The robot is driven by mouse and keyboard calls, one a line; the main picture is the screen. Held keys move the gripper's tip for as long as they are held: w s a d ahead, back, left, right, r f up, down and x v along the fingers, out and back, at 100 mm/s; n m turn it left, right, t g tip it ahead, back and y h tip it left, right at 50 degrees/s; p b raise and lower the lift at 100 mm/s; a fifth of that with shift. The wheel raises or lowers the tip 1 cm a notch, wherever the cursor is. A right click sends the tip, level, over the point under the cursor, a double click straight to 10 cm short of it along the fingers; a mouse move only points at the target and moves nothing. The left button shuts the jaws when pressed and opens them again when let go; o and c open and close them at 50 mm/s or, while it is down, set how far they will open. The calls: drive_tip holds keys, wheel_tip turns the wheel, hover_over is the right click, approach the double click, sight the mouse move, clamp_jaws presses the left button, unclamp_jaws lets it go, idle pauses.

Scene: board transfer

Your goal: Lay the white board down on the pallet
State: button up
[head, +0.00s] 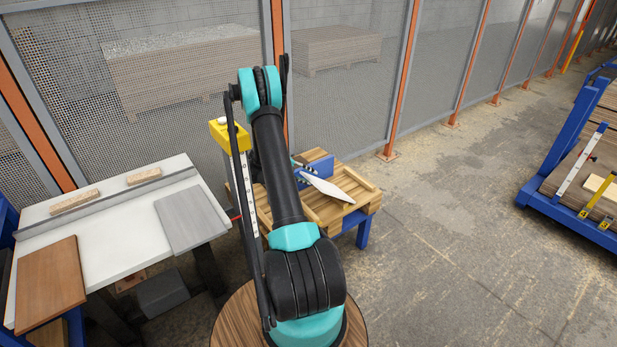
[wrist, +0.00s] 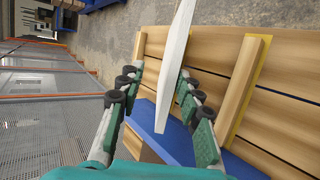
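The white board (head: 330,189) is at the pallet, in front of my gripper (head: 305,171). In the wrist view the board (wrist: 176,62) appears narrow, seen nearly edge-on, and runs between the fingers of my gripper (wrist: 158,76). The fingers are spread. The board lies close to the right finger, with a clear gap to the left finger; whether it touches the right one I cannot tell. The wooden pallet (head: 366,196) is under and around the board, and its slats (wrist: 215,50) show in the wrist view.
A white table (head: 120,240) at left bears a grey board (head: 190,218), a brown board (head: 50,283) and a long rail. A yellow-topped post with a scale (head: 245,185) stands beside my arm. Mesh fencing (head: 345,100) runs behind. A blue rack (head: 545,180) is at right; floor between is clear.

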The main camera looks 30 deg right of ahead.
drive_tip(key=shift+o, duration=0.3)
drive_tip(key=shift+w+a, duration=0.15)
drive_tip(key=shift+a, duration=0.05)
drive_tip(key=shift+r+t+y, duration=0.2)
drive_tip(key=shift+t+y, duration=0.1)
drive_tip(key=shift+y, duration=0.6)
drive_tip(key=y, duration=0.2)
drive_tip(key=shift+a+r+t+y, duration=0.1)
drive_tip(key=shift+a+t+y, duration=0.15)
drive_tip(key=shift+t+y, duration=0.15)
drive_tip(key=shift+w+a+r, duration=0.2)
drive_tip(key=shift+a+r, duration=0.1)
drive_tip(key=shift+a, duration=0.4)
drive_tip(key=shift+w+a+r, duration=0.2)
drive_tip(key=shift+a+r, duration=0.1)
drive_tip(key=shift+a, duration=0.35)
drive_tip(key=o, duration=0.6)
drive_tip(key=shift+c, duration=0.2)
wheel_tip(320, 180, up, 8)
drive_tip(key=a, duration=0.1)
drive_tip(key=shift+w+a+f, duration=0.2)
drive_tip(key=shift+a, duration=0.05)
